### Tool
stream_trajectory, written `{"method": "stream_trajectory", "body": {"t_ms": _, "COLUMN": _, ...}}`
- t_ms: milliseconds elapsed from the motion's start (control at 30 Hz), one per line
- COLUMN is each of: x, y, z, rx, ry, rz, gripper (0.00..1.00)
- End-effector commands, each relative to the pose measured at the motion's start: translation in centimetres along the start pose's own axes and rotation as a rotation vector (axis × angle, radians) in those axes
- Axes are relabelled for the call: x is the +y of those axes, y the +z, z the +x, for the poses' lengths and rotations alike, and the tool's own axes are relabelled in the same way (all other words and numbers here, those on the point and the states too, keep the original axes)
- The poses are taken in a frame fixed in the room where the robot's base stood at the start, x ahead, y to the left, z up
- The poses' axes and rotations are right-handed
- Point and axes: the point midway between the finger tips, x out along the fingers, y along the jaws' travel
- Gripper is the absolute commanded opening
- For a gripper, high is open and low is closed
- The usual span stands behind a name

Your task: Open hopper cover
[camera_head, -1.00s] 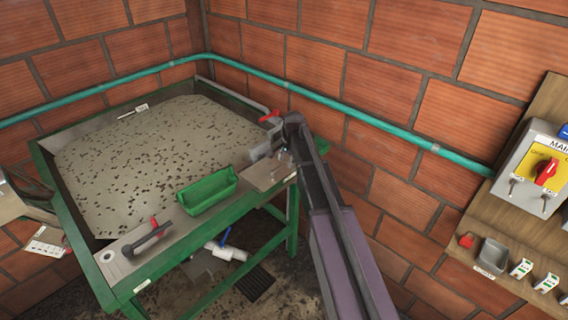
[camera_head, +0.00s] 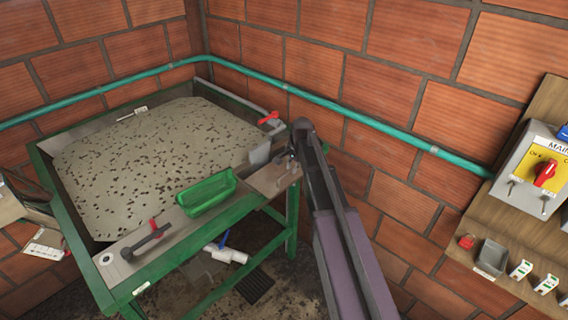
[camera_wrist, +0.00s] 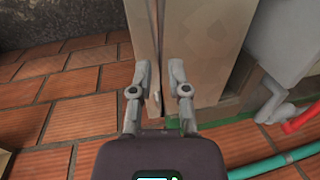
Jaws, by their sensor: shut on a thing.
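A green-framed hopper table (camera_head: 68,218) with a speckled grey bed (camera_head: 150,150) stands at left in the head view. I cannot tell which part is its cover. My gripper (camera_head: 285,158) is over the table's right corner, by a beige-grey plate (camera_head: 275,180) and a small upright grey plate (camera_head: 260,153). Its tips are partly hidden by my arm. In the wrist view my gripper (camera_wrist: 161,85) has its fingers close together, one each side of the edge of a beige panel (camera_wrist: 200,40). The gripped edge is mostly hidden between them.
A red lever (camera_head: 269,118) sits just behind my gripper. A green tray (camera_head: 207,192) and a red-and-grey handle (camera_head: 148,238) are on the front ledge. A teal pipe (camera_head: 350,114) runs along the brick wall. A switch board (camera_head: 530,185) is at right.

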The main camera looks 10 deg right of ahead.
Motion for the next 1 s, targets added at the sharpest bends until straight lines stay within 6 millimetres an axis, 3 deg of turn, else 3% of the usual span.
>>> {"method": "stream_trajectory", "body": {"t_ms": 33, "x": 1.9, "y": 0.3, "z": -0.3, "rx": 0.000, "ry": 0.002, "rz": 0.003, "gripper": 0.00}}
{"method": "stream_trajectory", "body": {"t_ms": 100, "x": 3.5, "y": 0.3, "z": -0.7, "rx": 0.000, "ry": 0.002, "rz": 0.003, "gripper": 0.00}}
{"method": "stream_trajectory", "body": {"t_ms": 300, "x": 6.5, "y": 0.2, "z": -1.3, "rx": -0.001, "ry": 0.001, "rz": 0.001, "gripper": 0.00}}
{"method": "stream_trajectory", "body": {"t_ms": 667, "x": 6.8, "y": 0.0, "z": -1.4, "rx": -0.001, "ry": 0.001, "rz": 0.000, "gripper": 0.00}}
{"method": "stream_trajectory", "body": {"t_ms": 700, "x": 6.8, "y": 0.0, "z": -1.4, "rx": -0.001, "ry": 0.001, "rz": 0.000, "gripper": 0.34}}
{"method": "stream_trajectory", "body": {"t_ms": 767, "x": 6.7, "y": 0.0, "z": -1.4, "rx": -0.001, "ry": 0.001, "rz": 0.000, "gripper": 0.52}}
{"method": "stream_trajectory", "body": {"t_ms": 800, "x": 6.7, "y": 0.0, "z": -1.4, "rx": -0.001, "ry": 0.001, "rz": 0.000, "gripper": 0.57}}
{"method": "stream_trajectory", "body": {"t_ms": 1000, "x": 6.7, "y": 0.0, "z": -1.4, "rx": -0.001, "ry": 0.001, "rz": 0.000, "gripper": 0.57}}
